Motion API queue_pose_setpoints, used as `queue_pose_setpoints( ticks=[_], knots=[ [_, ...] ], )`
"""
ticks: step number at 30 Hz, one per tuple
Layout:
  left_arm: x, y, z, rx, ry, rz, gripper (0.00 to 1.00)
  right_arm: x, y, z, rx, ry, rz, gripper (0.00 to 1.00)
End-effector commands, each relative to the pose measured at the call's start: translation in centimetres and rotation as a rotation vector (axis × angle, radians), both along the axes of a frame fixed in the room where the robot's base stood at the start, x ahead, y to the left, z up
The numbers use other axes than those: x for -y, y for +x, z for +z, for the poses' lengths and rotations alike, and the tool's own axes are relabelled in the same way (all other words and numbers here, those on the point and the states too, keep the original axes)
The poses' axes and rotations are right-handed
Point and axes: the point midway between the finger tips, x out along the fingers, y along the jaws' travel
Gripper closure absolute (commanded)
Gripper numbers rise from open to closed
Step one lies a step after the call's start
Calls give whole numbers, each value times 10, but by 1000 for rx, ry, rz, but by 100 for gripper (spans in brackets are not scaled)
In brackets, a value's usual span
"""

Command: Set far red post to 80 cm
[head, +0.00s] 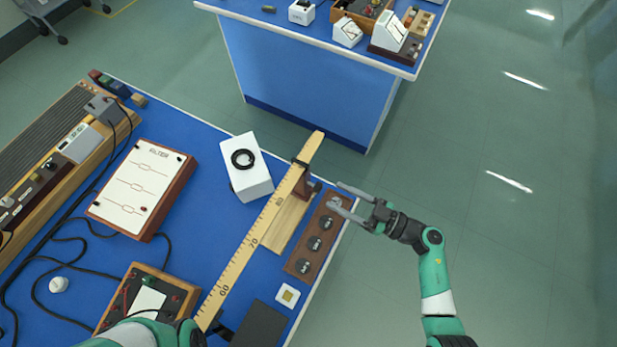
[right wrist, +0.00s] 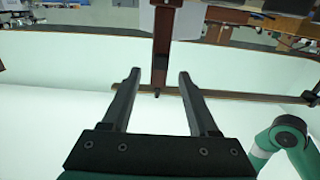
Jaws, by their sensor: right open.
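The far red post (head: 303,188) is a reddish-brown upright with a black clip, standing by the wooden metre rule (head: 266,222) near its far end. The clip sits clearly beyond the 80 mark, towards the far end. My right gripper (head: 337,195) is open and empty, to the right of the post and apart from it, with its fingers pointing towards it. In the right wrist view a dark reddish upright, probably the post (right wrist: 160,62), shows beyond and between the open fingers (right wrist: 158,78).
A brown board with round black knobs (head: 316,243) lies right of the rule, near the bench edge. A white box with a black ring (head: 254,183) stands left of the rule. The FILTER box (head: 140,190) and cables lie further left. Another blue bench (head: 290,70) stands beyond.

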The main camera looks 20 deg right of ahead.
Motion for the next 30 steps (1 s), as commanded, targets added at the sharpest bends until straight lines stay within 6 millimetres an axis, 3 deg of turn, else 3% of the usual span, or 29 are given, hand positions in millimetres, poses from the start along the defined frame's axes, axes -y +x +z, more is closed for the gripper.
queue_pose_setpoints(
  ticks=[12, 23, 25, 30],
  knots=[
    [0, 0, -30, 0, 0, 0, 40, -53, 68, -2, 4, -2, 5, 40],
    [0, 0, -31, 0, 0, 0, 40, -60, 77, 1, 1, 0, 1, 40],
    [0, 0, -31, 0, 0, 0, 40, -60, 77, 1, 1, 0, 1, 47],
    [0, 0, -31, 0, 0, 0, 40, -60, 77, 1, 1, 0, 1, 78]
  ],
)
